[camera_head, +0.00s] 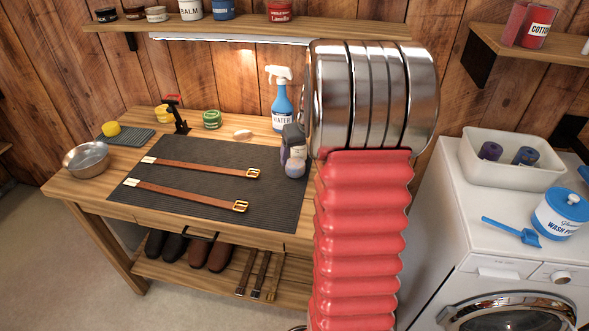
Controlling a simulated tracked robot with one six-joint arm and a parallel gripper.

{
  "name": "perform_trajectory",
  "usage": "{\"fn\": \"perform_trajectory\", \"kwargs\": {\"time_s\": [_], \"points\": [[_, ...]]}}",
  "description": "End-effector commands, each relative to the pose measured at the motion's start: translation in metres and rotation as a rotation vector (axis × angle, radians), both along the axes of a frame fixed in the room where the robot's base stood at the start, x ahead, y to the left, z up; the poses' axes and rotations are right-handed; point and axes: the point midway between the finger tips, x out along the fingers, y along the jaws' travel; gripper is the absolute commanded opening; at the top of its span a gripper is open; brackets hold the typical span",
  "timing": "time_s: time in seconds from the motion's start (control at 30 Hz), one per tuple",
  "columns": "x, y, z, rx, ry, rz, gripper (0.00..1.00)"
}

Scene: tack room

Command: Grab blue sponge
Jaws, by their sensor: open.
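A small rounded pale blue lump, which looks like the blue sponge (295,169), sits at the right end of the dark ribbed mat (212,166) on the wooden bench. It is just left of my red arm and directly in front of a dark-topped container (293,141). My red ribbed arm with its shiny metal rings rises on the right and covers the bench's right end. I cannot make out my gripper's fingers; the arm blocks the view there.
Two leather straps (193,168) with buckles lie on the mat. A blue spray bottle (282,106) stands behind the container. A metal bowl (86,159) and yellow sponge (111,128) are at left. A shelf (230,24) hangs above; a white washer (480,215) stands at right.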

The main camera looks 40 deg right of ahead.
Motion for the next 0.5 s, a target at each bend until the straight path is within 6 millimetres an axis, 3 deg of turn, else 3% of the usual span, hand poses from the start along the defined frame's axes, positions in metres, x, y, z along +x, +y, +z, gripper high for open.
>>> {"fn": "perform_trajectory", "kwargs": {"time_s": [0.2, 0.5], "points": [[0.01, -0.003, -0.026, 0.001, 0.002, 0.002, 0.74], [0.013, -0.004, -0.031, -0.001, -0.001, 0.002, 0.74]]}}
